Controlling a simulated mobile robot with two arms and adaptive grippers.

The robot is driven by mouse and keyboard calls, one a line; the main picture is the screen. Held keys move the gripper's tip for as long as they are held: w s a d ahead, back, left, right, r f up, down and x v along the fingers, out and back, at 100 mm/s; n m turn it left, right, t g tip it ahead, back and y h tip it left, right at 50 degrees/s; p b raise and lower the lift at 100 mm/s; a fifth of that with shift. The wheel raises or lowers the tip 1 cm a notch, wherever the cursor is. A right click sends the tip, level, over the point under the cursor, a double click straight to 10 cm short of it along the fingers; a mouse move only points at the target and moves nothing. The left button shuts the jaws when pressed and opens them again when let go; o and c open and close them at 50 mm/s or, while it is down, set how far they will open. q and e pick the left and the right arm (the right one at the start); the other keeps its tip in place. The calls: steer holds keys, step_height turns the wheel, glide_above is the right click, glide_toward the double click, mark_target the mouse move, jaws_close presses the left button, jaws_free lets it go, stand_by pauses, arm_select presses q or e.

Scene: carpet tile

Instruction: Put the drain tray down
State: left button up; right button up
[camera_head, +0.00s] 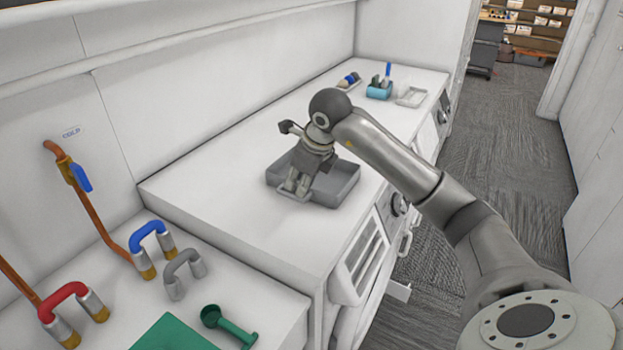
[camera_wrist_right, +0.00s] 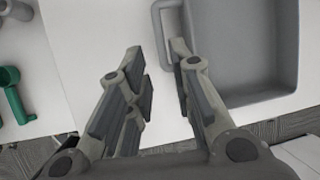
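The drain tray (camera_head: 343,183) is a shallow grey rectangular tray. It appears to sit flat on the white counter top, near its front edge. In the right wrist view the tray (camera_wrist_right: 245,45) fills the upper right, with its loop handle (camera_wrist_right: 158,22) on its left side. My right gripper (camera_head: 292,187) points down at the tray's near-left end. In the wrist view its fingers (camera_wrist_right: 158,50) are apart, on either side of the handle's outer bar, with gaps visible. The gripper hides part of the tray in the head view. My left gripper is not in view.
A blue caddy (camera_head: 379,91) and a pale dish (camera_head: 411,96) stand farther back on the counter. Coloured pipe fittings (camera_head: 151,243) and a green scoop (camera_head: 228,325) are at the lower left. Bare counter (camera_head: 235,205) lies left of the tray.

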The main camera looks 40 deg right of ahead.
mark_target(294, 196)
steer(key=shift+x, duration=0.95)
steer(key=shift+w+a+f+p, duration=0.1)
steer(key=shift+w+f+p, duration=0.25)
steer(key=shift+p, duration=0.3)
steer(key=p+x, duration=0.1)
steer(key=x, duration=0.2)
steer(key=shift+w+f+p, duration=0.15)
steer(key=shift+f+p, duration=0.05)
steer(key=shift+p, duration=0.15)
steer(key=shift+w+f, duration=0.2)
steer(key=shift+f, duration=0.2)
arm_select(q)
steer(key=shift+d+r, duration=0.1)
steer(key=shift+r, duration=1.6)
arm_select(e)
jaws_close()
